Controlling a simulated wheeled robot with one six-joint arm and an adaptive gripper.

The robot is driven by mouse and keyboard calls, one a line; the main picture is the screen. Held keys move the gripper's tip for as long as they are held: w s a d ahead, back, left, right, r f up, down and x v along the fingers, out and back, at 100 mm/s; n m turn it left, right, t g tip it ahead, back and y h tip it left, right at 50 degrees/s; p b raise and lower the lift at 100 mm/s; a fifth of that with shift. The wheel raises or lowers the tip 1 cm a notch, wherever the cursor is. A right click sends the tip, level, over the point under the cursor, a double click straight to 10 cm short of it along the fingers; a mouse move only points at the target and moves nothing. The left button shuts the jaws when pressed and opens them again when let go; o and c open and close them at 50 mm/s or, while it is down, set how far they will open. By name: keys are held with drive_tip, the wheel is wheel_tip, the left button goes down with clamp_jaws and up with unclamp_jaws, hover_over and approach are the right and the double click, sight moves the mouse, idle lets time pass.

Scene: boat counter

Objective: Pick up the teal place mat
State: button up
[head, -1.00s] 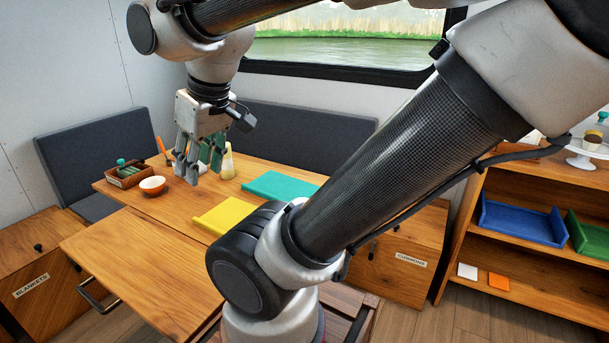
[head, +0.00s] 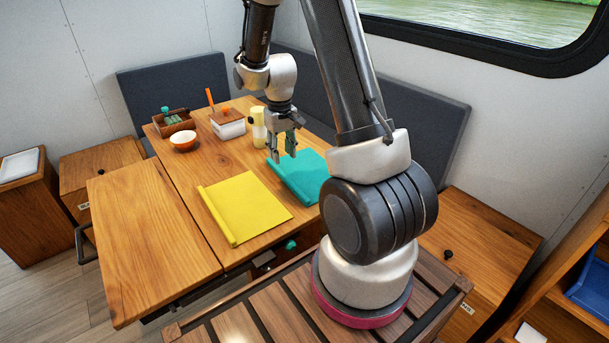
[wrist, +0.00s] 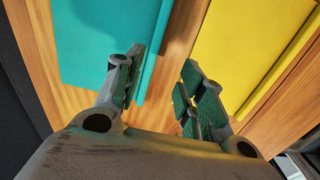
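The teal place mat (head: 302,178) lies flat on the wooden table, with a raised rolled edge along its left side; my arm hides part of its right side. In the wrist view the teal mat (wrist: 105,40) fills the upper left. My gripper (head: 283,157) hangs above the mat's far left part, fingers pointing down. In the wrist view my gripper (wrist: 160,95) has its fingers spread with nothing between them, and bare wood shows in the gap. The fingers appear to be above the mat; I cannot tell the exact height.
A yellow place mat (head: 245,205) lies left of the teal one. A pale bottle (head: 258,128) stands close behind my gripper. An orange bowl (head: 183,141), a wooden tray (head: 173,125) and a white container (head: 229,130) stand farther back. The left table leaf (head: 145,240) is clear.

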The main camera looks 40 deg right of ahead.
sight(286, 176)
drive_tip(key=f, duration=0.6)
drive_tip(key=d+f, duration=0.1)
drive_tip(key=f, duration=0.2)
drive_tip(key=shift+f, duration=0.35)
clamp_jaws()
